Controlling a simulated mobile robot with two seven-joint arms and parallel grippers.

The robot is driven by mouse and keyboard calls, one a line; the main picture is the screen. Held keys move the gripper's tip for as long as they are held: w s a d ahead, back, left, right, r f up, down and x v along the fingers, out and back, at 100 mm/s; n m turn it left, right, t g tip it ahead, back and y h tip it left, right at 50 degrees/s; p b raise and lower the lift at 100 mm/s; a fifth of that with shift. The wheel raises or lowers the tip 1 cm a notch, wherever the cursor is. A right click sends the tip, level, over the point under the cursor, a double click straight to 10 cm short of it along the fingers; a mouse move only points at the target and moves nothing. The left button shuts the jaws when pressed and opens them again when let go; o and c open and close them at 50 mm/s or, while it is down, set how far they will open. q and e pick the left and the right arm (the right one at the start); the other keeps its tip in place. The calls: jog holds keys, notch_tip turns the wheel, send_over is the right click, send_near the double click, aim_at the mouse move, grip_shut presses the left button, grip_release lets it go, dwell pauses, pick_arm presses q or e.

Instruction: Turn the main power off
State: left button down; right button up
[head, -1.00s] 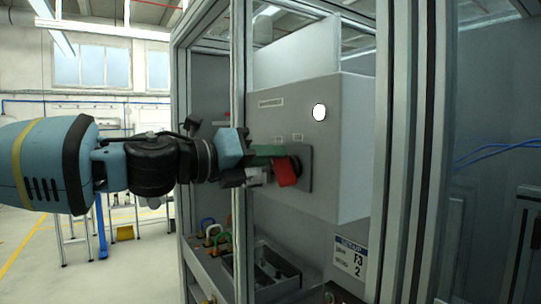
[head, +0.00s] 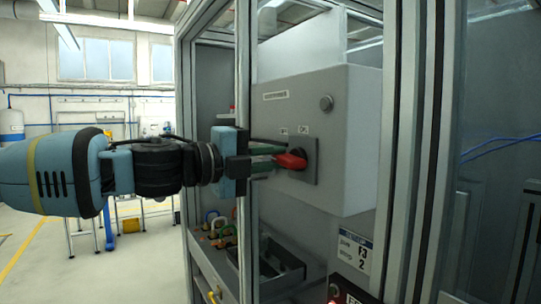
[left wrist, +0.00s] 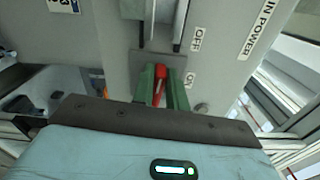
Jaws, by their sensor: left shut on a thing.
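A red rotary handle (head: 294,160) sits on a dark square plate (head: 309,172) on the front of a grey switch box (head: 345,150). The handle lies roughly level in the head view, its free end to the left. My left gripper (head: 277,158) is shut on it with green fingers. In the left wrist view the red handle (left wrist: 159,88) stands between the two fingers (left wrist: 160,92). An OFF label (left wrist: 197,40) and a partly hidden ON label (left wrist: 190,79) are beside it. My right gripper is out of view.
Metal frame posts (head: 244,120) stand close to my left wrist and right of the box. A tray (head: 265,262) and several coloured padlocks (head: 218,228) lie below. Open floor is at the left.

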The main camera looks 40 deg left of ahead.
pick_arm(q)
jog(key=shift+f+n, duration=0.2)
jog(key=shift+n, duration=0.4)
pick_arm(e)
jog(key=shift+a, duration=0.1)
pick_arm(q)
jog(key=c, duration=1.4)
grip_release()
jog(key=shift+s, duration=0.1)
